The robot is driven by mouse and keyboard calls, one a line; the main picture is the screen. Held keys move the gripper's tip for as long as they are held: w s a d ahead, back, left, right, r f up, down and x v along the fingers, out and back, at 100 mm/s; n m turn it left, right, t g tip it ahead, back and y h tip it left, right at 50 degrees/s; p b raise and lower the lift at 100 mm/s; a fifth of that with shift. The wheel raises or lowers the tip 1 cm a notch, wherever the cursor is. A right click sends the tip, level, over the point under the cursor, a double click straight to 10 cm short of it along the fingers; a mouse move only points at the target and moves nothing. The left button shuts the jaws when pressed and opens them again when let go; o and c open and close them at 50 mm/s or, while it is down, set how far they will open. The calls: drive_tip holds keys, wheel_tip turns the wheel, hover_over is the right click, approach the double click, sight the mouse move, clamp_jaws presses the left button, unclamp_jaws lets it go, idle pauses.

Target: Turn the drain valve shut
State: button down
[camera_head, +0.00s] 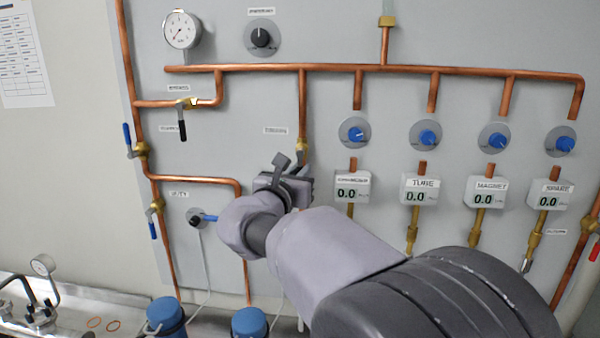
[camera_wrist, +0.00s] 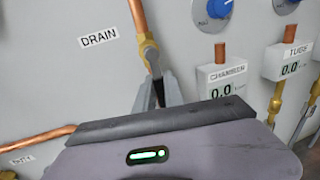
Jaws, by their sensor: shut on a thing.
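The drain valve (camera_wrist: 149,55) is a brass fitting on a vertical copper pipe, beside the DRAIN label (camera_wrist: 99,37) in the wrist view. In the head view the valve (camera_head: 302,150) shows just above my gripper, at the foot of its pipe. My gripper (camera_wrist: 158,90) is shut on the valve's dark lever, directly below the brass body; only a dark sliver of the lever shows between the grey fingers. In the head view my wrist and arm hide the lever and most of the gripper (camera_head: 300,172). The lever seems to point down, but its exact angle is hidden.
Right of the valve are blue knobs (camera_head: 355,132) and several displays reading 0.0, the nearest being the chamber display (camera_head: 346,192). A black-handled valve (camera_head: 183,123) and blue-handled valves (camera_head: 128,137) are at left. Blue containers (camera_head: 165,318) stand below.

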drive_tip(key=shift+a, duration=0.1)
drive_tip(key=shift+w+a+r+m+g+y+b, duration=0.1)
drive_tip(key=shift+a+r+m+g+y+b, duration=0.4)
drive_tip(key=shift+m, duration=2.1)
drive_tip(key=shift+s+a+r+m+g+y+b, duration=0.1)
drive_tip(key=shift+a+r+m+y+b, duration=0.95)
drive_tip(key=shift+m, duration=1.55)
drive_tip(key=shift+w+a+r+m+g+y+b, duration=0.15)
drive_tip(key=shift+a+r+m+g+b, duration=0.6)
drive_tip(key=shift+m, duration=1.85)
drive_tip(key=shift+d+f+t+b, duration=0.1)
drive_tip(key=shift+d+t+b, duration=0.15)
drive_tip(key=shift+t, duration=0.2)
drive_tip(key=c, duration=1.4)
unclamp_jaws()
drive_tip(key=shift+c, duration=0.2)
drive_tip(key=s+r, duration=0.3)
drive_tip(key=s, duration=1.4)
drive_tip(key=shift+a+r, duration=0.2)
drive_tip(key=shift+a, duration=0.1)
